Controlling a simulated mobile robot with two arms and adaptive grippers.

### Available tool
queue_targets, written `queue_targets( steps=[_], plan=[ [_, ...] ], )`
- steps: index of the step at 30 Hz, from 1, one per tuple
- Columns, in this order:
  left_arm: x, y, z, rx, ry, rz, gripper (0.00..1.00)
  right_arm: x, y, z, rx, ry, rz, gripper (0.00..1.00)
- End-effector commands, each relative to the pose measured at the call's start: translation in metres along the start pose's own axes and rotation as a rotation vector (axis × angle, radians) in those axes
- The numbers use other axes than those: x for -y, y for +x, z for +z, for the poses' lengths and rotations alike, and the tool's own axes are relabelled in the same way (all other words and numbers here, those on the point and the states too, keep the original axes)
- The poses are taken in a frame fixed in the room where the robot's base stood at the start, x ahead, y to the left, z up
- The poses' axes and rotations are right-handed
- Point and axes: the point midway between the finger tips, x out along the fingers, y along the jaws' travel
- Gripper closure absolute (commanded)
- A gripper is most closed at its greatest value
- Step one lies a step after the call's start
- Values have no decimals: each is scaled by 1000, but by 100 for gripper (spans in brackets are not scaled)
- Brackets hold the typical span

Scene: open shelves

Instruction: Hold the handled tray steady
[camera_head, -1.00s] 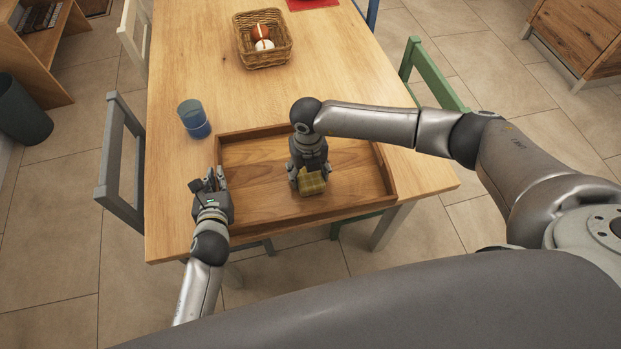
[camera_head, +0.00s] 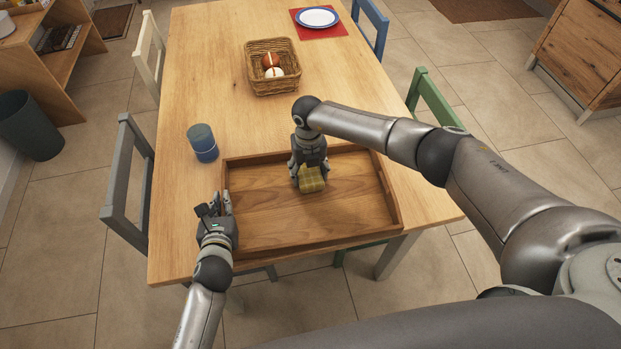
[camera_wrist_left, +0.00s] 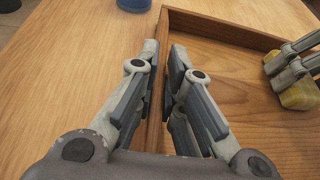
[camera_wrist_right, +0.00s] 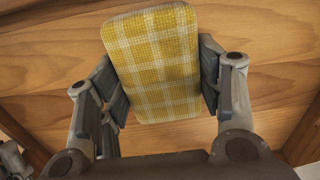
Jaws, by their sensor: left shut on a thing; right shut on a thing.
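The wooden tray (camera_head: 260,220) lies on the table near its front edge. My left gripper (camera_head: 222,203) is shut on the tray's left wall; in the left wrist view its fingers (camera_wrist_left: 164,60) straddle that wall (camera_wrist_left: 155,120). My right gripper (camera_head: 310,176) reaches down inside the tray. It is shut on a yellow plaid block (camera_head: 312,182), with one finger on each side of the block (camera_wrist_right: 155,65) in the right wrist view. I cannot tell whether the block touches the tray floor. No handle cutouts are clearly visible.
A blue cup (camera_head: 203,143) stands just beyond the tray's back left corner. A wicker basket (camera_head: 272,88) with round items is further back. A plate (camera_head: 317,17) lies on a red mat at the far end. Chairs flank the table (camera_head: 200,80).

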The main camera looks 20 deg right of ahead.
Motion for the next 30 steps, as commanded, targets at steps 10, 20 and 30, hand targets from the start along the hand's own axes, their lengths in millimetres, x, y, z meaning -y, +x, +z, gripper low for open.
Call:
queue_targets(
  steps=[10, 20, 30],
  plan=[
    [0, 0, 2, 3, 0, 0, 100, 1, -32, 7, 2, 0, 0, 62],
    [0, 0, 1, 3, 0, 0, 100, 1, -62, 7, 2, 1, 0, 62],
    [0, 0, 1, 2, 0, 0, 100, 1, -81, 6, 1, 0, 0, 62]
  ],
)
